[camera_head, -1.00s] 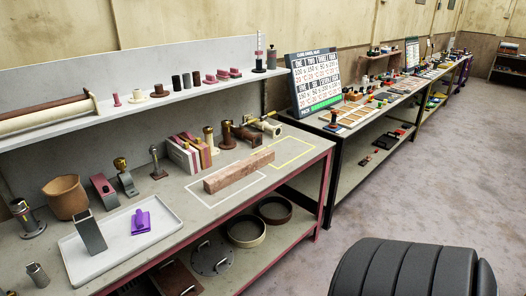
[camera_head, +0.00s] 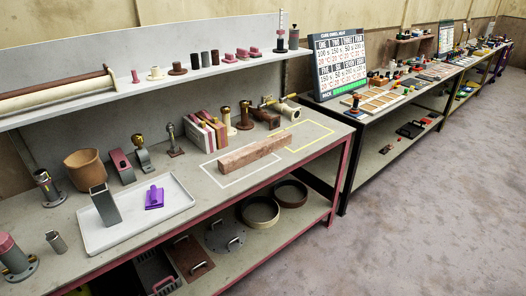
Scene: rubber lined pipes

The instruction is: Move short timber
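The short timber (camera_head: 252,153) is a reddish-brown block lying flat on the workbench (camera_head: 222,198). It lies within and across the white outlined rectangle (camera_head: 233,183), its right end reaching toward the yellow outlined rectangle (camera_head: 325,143). The yellow rectangle is otherwise bare in its visible part. Neither of my grippers shows in the head view, so nothing is seen touching the timber.
A white tray (camera_head: 178,212) with a grey block and a purple tool (camera_head: 154,198) is left of the timber. Valves and pipe fittings (camera_head: 246,116) stand behind it. Rings (camera_head: 260,211) lie on the lower shelf. Floor at right is clear.

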